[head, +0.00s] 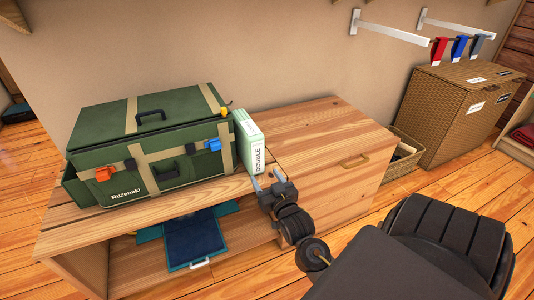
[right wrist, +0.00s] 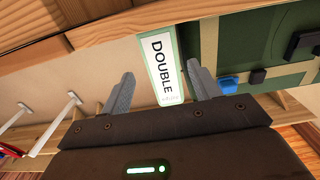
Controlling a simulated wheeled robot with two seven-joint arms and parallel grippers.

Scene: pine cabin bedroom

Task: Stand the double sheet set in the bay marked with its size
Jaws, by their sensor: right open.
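The double sheet set (head: 249,141) is a pale green pack with a white label reading DOUBLE. It stands upright on the wooden bench, at the right end of the green trunk. My right gripper (head: 266,179) is open just in front of it. In the right wrist view the sheet set (right wrist: 162,62) shows between the two spread fingers of my right gripper (right wrist: 161,70), with no clear contact. My left gripper is in neither view. I cannot make out a bay marked with the size.
The green trunk (head: 148,160) fills the left of the bench (head: 330,125); the bench top right of the pack is clear. A blue tray (head: 195,240) lies on the lower shelf. A labelled wicker hamper (head: 445,115) and a small basket (head: 402,160) stand at the right, under wall brackets.

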